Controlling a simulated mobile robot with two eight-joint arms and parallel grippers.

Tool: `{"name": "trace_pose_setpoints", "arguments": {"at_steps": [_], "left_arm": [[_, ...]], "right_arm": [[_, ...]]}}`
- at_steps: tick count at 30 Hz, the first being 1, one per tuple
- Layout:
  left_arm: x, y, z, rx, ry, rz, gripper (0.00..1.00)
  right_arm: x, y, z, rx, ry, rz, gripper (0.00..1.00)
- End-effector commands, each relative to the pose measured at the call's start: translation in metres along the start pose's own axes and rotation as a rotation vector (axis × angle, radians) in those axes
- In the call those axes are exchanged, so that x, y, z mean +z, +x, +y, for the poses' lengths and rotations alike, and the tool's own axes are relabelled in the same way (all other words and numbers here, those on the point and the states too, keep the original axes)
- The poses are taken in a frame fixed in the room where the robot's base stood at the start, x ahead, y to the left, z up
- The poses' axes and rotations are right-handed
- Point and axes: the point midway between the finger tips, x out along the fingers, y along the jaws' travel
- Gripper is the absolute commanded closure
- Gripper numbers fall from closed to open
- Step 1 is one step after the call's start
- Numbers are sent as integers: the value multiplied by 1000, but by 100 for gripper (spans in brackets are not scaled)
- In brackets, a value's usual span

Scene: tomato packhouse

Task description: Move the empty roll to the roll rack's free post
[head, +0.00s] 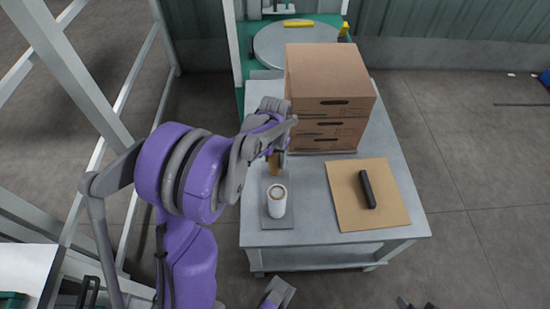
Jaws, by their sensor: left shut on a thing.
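My left gripper (277,154) is shut on a small brown roll (274,164), which looks like the empty cardboard core. It is above the rear part of a narrow grey rack base (278,222) on the metal table. My gripper and arm hide much of the roll and the rack's rear. I cannot tell whether the roll touches a post. A white roll (277,203) with a brown core stands upright on the front of the rack. Small dark parts at the bottom edge may be my right gripper, but too little shows to tell its state.
Stacked brown cartons (328,85) stand at the table's back, close to my left gripper. A brown board (395,213) with a black bar-shaped object (367,189) lies at the right of the table (310,225). A round grey turntable (268,45) is behind.

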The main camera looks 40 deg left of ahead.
Motion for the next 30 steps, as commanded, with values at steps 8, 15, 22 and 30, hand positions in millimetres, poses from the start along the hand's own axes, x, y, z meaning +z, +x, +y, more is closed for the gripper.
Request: {"name": "trace_pose_setpoints", "arguments": {"at_steps": [8, 15, 22, 30], "left_arm": [[0, 13, 0, 0, 0, 0, 89], [0, 20, 0, 0, 0, 0, 89], [0, 19, 0, 0, 0, 0, 89], [0, 19, 0, 0, 0, 0, 9]], "right_arm": [[4, 9, 0, 0, 0, -3, 45], [7, 14, 0, 0, 0, -5, 45], [7, 14, 0, 0, 0, -5, 45], [7, 14, 0, 0, 0, -5, 45]]}}
